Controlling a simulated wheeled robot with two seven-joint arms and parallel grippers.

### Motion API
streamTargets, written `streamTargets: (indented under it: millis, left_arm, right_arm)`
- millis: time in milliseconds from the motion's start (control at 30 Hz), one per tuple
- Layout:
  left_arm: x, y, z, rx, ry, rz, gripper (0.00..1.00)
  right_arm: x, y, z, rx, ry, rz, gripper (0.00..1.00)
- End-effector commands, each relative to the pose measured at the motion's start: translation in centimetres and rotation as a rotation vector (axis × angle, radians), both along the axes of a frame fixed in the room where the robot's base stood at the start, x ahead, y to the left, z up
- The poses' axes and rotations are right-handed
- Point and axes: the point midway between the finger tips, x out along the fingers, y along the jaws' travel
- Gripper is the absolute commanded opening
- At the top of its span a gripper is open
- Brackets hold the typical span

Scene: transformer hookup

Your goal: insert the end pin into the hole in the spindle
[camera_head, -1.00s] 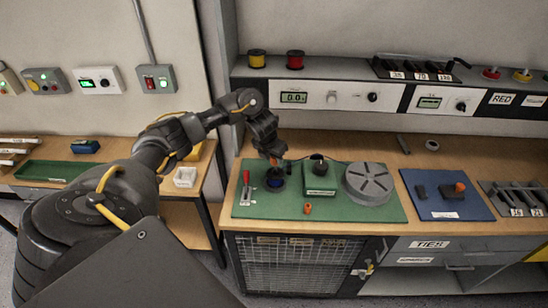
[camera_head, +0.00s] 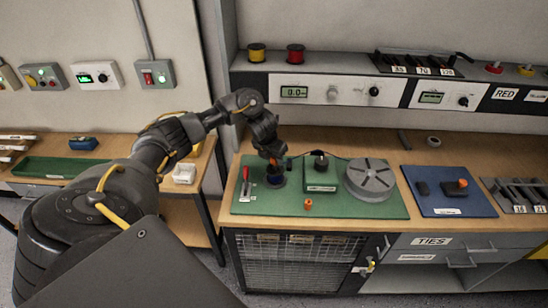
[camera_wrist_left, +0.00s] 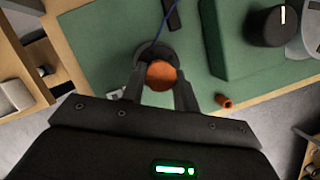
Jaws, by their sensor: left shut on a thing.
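My left gripper (camera_head: 273,158) points down over a dark round stand (camera_head: 276,181) on the left part of the green mat. In the left wrist view its two fingers (camera_wrist_left: 160,84) are shut on an orange round-ended piece (camera_wrist_left: 161,75), which looks like the end pin. The dark round base (camera_wrist_left: 153,53) shows right behind that piece and looks like the spindle's. The hole and the pin's lower end are hidden, so I cannot tell whether the pin is in the hole. My right gripper is not in view.
A green box with a black knob (camera_head: 320,182) and a grey slotted disc (camera_head: 369,181) stand right of the stand on the green mat (camera_head: 345,210). A small orange sleeve (camera_head: 308,204) lies in front. A blue mat (camera_head: 447,204) lies further right.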

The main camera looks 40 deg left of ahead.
Motion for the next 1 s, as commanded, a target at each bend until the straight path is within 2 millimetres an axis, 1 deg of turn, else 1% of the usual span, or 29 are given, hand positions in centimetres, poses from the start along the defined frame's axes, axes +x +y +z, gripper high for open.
streamTargets:
  millis: [667, 767, 800, 967, 1000]
  left_arm:
    - [0.0, 0.0, -1.6, 0.0, 0.0, 0.0, 0.01]
    - [0.0, 0.0, -1.5, 0.0, 0.0, 0.0, 0.01]
    - [0.0, 0.0, -1.5, 0.0, -0.001, 0.0, 0.34]
    - [0.0, 0.0, -1.5, 0.0, 0.0, 0.0, 0.55]
    - [0.0, 0.0, -1.5, 0.0, 0.0, 0.0, 0.55]
  right_arm:
    - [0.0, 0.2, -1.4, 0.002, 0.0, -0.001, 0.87]
    - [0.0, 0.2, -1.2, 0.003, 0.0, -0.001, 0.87]
    - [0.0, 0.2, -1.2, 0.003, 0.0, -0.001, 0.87]
    - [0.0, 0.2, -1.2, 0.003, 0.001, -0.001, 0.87]
    - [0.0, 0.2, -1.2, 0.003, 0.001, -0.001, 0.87]
